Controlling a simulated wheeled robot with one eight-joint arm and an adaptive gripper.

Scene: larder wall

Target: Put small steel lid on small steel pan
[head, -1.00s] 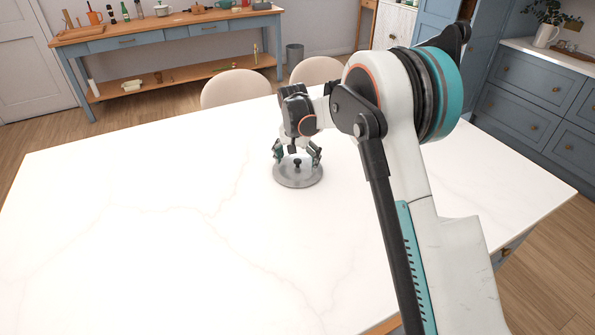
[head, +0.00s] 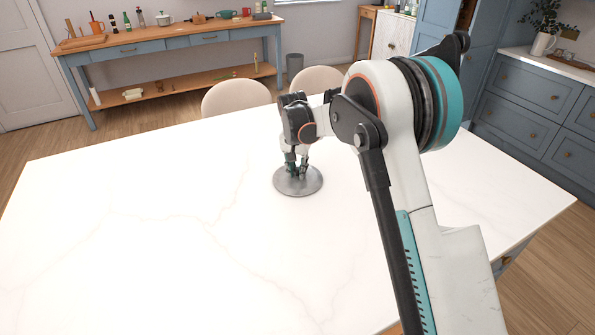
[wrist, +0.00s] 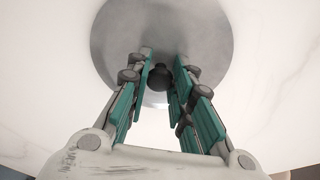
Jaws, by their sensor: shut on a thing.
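The small steel lid (head: 298,186) is a round grey disc lying on the white marble worktop in the head view. It also shows in the wrist view (wrist: 200,35), with a dark round knob (wrist: 160,77) at its middle. My gripper (head: 298,173) reaches down over the lid, and its fingers are shut on the knob. In the wrist view my gripper (wrist: 161,80) has one teal-padded finger on each side of the knob. The lid looks flat and still on the worktop. I cannot make out the small steel pan for certain in either view.
The white worktop (head: 130,230) is clear around the lid. Two pale chairs (head: 236,93) stand at its far edge. A blue sideboard (head: 170,36) at the back wall holds a pale lidded pot (head: 163,19), bottles and other cookware. Blue drawers (head: 535,90) stand at the right.

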